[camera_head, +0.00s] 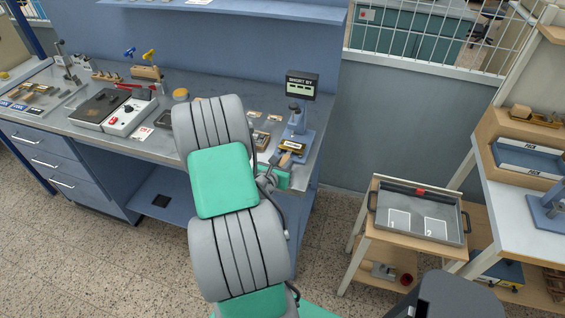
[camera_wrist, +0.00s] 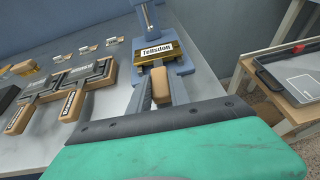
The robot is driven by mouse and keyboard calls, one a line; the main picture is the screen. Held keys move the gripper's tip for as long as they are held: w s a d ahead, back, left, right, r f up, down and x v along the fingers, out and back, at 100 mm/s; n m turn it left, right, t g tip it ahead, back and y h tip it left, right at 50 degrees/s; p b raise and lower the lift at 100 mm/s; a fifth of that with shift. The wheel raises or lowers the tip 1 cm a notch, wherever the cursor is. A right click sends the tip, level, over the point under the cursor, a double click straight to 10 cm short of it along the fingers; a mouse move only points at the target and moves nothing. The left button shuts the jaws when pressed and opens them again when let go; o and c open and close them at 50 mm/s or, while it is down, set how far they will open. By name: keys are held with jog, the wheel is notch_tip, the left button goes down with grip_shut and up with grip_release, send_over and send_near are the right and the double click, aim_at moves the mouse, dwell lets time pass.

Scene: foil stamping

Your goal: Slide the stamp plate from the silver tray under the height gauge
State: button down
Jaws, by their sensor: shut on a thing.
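The stamp plate is brass-coloured with a white name label (camera_wrist: 157,50) and a pale wooden handle (camera_wrist: 160,87). It lies at the base of the blue height gauge (camera_head: 296,122), below the gauge's upright column, which also shows in the wrist view (camera_wrist: 149,18). In the head view, the plate (camera_head: 291,146) sits at the front of the gauge base. My gripper (camera_wrist: 161,80) is shut on the handle, one finger on each side. In the head view, my arm hides part of the bench and most of my gripper. I cannot tell which tray is the silver one.
Dark plates with wooden handles (camera_wrist: 73,104) lie left of the gauge. A display (camera_head: 302,86) reading "SHORT BY" tops the gauge. A grey tray (camera_head: 464,222) with two numbered white outlines stands on a wooden cart at the right.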

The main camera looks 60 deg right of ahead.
jog(key=shift+r, duration=0.1)
jog(key=c, duration=1.1)
grip_release()
jog(key=b+v, duration=0.1)
jog(key=v, duration=0.7)
jog(key=shift+d, duration=0.1)
